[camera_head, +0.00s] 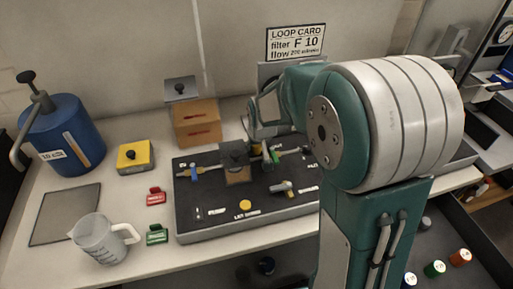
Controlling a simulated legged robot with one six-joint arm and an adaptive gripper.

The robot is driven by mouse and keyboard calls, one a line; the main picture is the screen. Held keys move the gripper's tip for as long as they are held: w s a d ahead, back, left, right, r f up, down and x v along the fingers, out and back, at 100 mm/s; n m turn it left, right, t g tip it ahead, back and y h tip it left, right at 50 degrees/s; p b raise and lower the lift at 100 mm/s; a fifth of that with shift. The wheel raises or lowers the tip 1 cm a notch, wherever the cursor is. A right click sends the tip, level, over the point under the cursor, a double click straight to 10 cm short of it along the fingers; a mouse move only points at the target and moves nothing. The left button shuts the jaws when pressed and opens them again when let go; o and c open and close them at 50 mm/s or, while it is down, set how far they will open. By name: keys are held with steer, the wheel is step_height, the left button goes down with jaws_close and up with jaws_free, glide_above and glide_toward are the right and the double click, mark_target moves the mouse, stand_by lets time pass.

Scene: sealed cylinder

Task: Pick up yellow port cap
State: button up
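A small round yellow cap (245,205) sits on the front part of the dark panel (215,222), just above a white label strip. It looks like the yellow port cap. My gripper (262,148) is partly in view over the back middle of the panel, behind and above the yellow cap and apart from it. My arm hides much of the gripper, and its fingers are too small and dark to tell whether they are open or shut. Nothing covers the yellow cap.
A dark-topped block (236,160) and a small valve handle (284,188) stand on the panel. Left are a yellow box (134,157), red tag (156,196), green tag (157,235), jug (98,240) and blue canister (65,135). Several coloured caps lie lower right, including a green one (434,269).

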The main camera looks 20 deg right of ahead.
jaws_close()
steer(key=shift+r, duration=0.55)
step_height(320, 180, up, 2)
steer(key=shift+r, duration=0.2)
steer(key=s+a+r, duration=0.1)
steer(key=s+r, duration=0.8)
steer(key=s, duration=0.5)
steer(key=shift+a+r, duration=0.15)
steer(key=shift+r, duration=0.15)
